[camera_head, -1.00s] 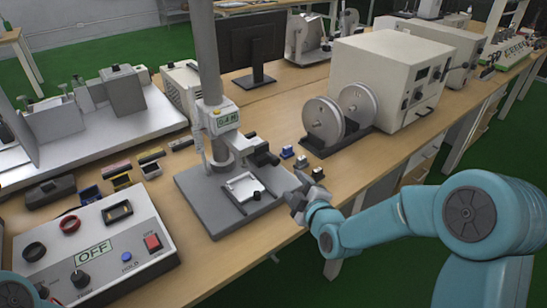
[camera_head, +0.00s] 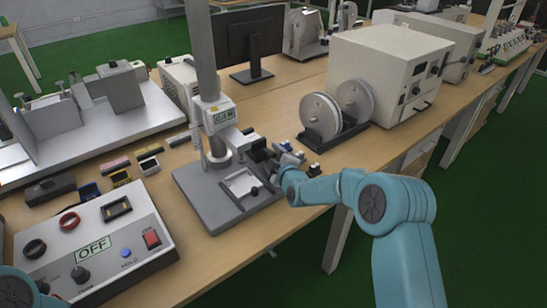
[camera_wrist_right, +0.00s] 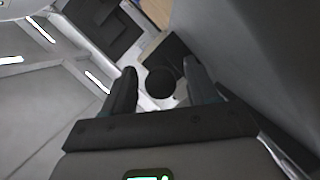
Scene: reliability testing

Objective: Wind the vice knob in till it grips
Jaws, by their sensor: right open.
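The grey test stand (camera_head: 215,203) stands on the bench with a tall column. On its base plate lies a small pale vice (camera_head: 243,182), and a small black knob (camera_head: 255,190) shows at its front right. My right gripper (camera_head: 281,157) is just right of the stand, near its black side part (camera_head: 259,151). In the right wrist view the right gripper (camera_wrist_right: 160,85) is open, with a dark round knob-like end (camera_wrist_right: 160,82) between or just beyond its fingers. I cannot tell if they touch it. Only part of my left arm shows at lower left.
A twin-disc device (camera_head: 322,118) and a large beige instrument (camera_head: 388,85) stand to the right. Small coloured blocks (camera_head: 150,165) lie left of the stand. A monitor (camera_head: 247,40) is behind.

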